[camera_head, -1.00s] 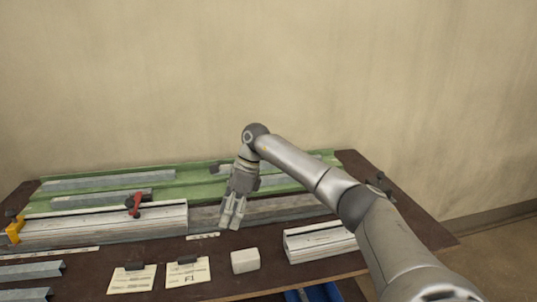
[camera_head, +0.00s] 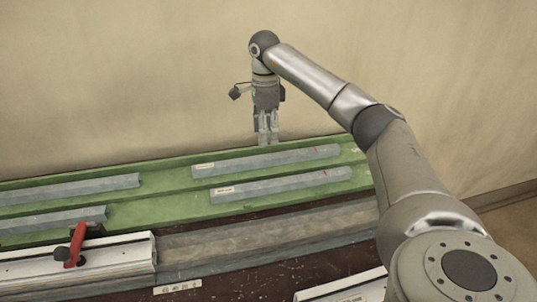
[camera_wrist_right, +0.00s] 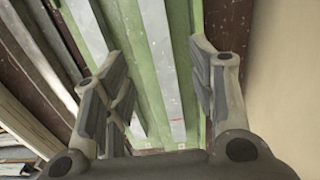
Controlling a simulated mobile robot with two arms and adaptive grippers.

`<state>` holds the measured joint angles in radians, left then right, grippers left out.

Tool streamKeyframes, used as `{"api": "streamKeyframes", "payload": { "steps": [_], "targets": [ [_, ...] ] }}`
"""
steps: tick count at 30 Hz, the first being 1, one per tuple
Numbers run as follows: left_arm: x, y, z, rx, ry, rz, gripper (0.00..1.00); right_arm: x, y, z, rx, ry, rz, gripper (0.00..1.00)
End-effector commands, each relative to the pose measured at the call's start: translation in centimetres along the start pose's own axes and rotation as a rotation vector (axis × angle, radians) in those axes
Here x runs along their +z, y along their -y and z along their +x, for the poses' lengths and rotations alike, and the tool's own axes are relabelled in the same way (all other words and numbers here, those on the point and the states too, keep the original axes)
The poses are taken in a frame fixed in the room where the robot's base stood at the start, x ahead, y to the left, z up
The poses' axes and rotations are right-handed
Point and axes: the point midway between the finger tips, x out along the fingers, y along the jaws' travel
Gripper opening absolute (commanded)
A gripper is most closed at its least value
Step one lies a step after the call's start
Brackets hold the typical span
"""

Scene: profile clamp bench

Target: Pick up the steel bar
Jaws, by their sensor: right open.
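Several grey steel bars lie on a green tray (camera_head: 160,173) in the head view. The back right bar (camera_head: 262,161) and the front right bar (camera_head: 285,186) have small pale labels and red marks. Two more bars, the back left bar (camera_head: 75,188) and the front left bar (camera_head: 50,220), lie to the left. My right gripper (camera_head: 267,140) points down, open and empty, above the tray's back edge behind the back right bar. In the right wrist view a bar (camera_wrist_right: 160,60) runs between the spread fingers, apart from them. My left gripper is not in view.
A long grey profile (camera_head: 265,238) and a white rail (camera_head: 80,270) with a red clamp (camera_head: 75,245) lie in front of the tray. A plain wall (camera_head: 140,80) stands close behind. A small marked strip (camera_head: 178,286) lies on the brown table.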

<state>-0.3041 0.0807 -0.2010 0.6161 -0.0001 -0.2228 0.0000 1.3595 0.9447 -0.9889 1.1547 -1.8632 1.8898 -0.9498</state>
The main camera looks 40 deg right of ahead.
Motion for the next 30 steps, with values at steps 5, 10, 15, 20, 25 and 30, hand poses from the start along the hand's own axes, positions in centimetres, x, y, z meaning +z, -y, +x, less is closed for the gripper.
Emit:
{"api": "streamKeyframes", "payload": {
  "steps": [5, 10, 15, 20, 25, 30],
  "targets": [
    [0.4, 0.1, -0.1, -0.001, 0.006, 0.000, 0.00, -0.1, 0.0, 2.6, 0.002, 0.000, 0.001, 0.52],
    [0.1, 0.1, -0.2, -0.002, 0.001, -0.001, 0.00, -0.2, 0.0, 3.7, 0.001, 0.001, 0.001, 0.52],
    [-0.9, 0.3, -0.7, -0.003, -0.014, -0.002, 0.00, -1.1, 0.1, 6.1, 0.003, 0.000, 0.003, 0.52],
    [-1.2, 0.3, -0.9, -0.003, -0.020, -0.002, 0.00, -1.1, 0.1, 8.0, 0.001, 0.001, 0.002, 0.52],
    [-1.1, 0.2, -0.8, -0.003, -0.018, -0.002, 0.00, -1.0, 0.2, 8.4, -0.001, 0.002, 0.001, 0.52],
    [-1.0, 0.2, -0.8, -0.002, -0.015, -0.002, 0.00, -1.0, 0.2, 8.4, -0.001, 0.002, 0.001, 0.44]
  ]
}}
